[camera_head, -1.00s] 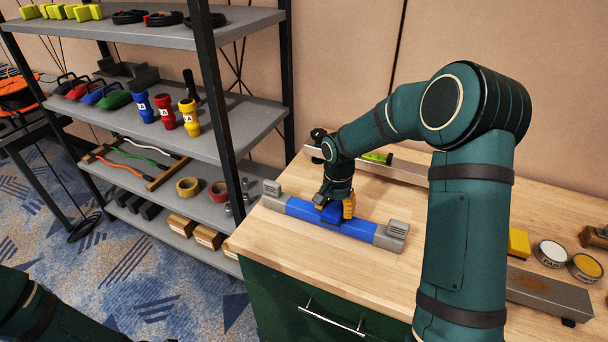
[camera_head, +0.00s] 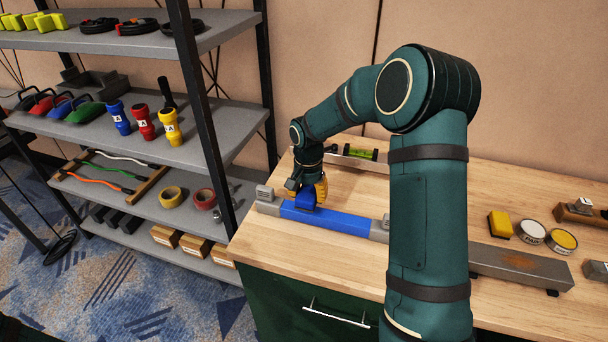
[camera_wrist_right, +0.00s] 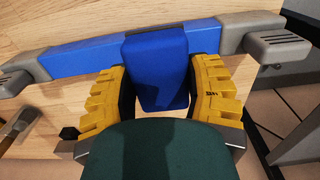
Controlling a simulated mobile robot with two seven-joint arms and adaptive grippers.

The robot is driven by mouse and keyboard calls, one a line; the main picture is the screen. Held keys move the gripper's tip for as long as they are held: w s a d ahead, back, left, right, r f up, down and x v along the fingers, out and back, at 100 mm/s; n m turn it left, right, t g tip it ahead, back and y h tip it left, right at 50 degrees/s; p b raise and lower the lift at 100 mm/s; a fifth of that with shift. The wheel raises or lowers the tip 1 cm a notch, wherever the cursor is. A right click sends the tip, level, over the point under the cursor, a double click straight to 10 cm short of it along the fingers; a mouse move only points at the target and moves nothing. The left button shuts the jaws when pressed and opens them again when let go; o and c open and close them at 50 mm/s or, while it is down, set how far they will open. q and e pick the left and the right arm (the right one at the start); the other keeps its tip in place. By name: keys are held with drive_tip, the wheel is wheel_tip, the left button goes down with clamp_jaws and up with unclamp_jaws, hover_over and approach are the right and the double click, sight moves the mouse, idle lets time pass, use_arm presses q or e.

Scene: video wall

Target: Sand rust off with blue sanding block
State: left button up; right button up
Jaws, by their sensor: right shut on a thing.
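My right gripper (camera_head: 308,196) has yellow fingers shut on the blue sanding block (camera_head: 304,200). In the right wrist view, the block (camera_wrist_right: 157,68) sits between the two yellow fingers (camera_wrist_right: 158,95). It overlaps a long blue bar with grey ends (camera_head: 332,220); I cannot tell whether they touch. The bar lies on the wooden bench and also crosses the wrist view (camera_wrist_right: 85,57). A grey metal beam (camera_head: 482,261) with an orange-brown rust patch (camera_head: 522,264) lies at the bench's right front, partly behind my arm. My left gripper is out of view.
A yellow block (camera_head: 500,224) and two round tins (camera_head: 532,232) stand behind the beam. A green level (camera_head: 360,153) lies at the back. A shelf rack (camera_head: 150,147) with tools stands left of the bench.

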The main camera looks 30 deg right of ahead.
drive_tip(key=shift+w+r+p, duration=0.2)
drive_tip(key=shift+r+p, duration=0.35)
drive_tip(key=shift+r, duration=0.3)
wheel_tip(320, 180, up, 2)
drive_tip(key=shift+r+p, duration=0.2)
drive_tip(key=shift+p, duration=0.6)
drive_tip(key=shift+r, duration=0.3)
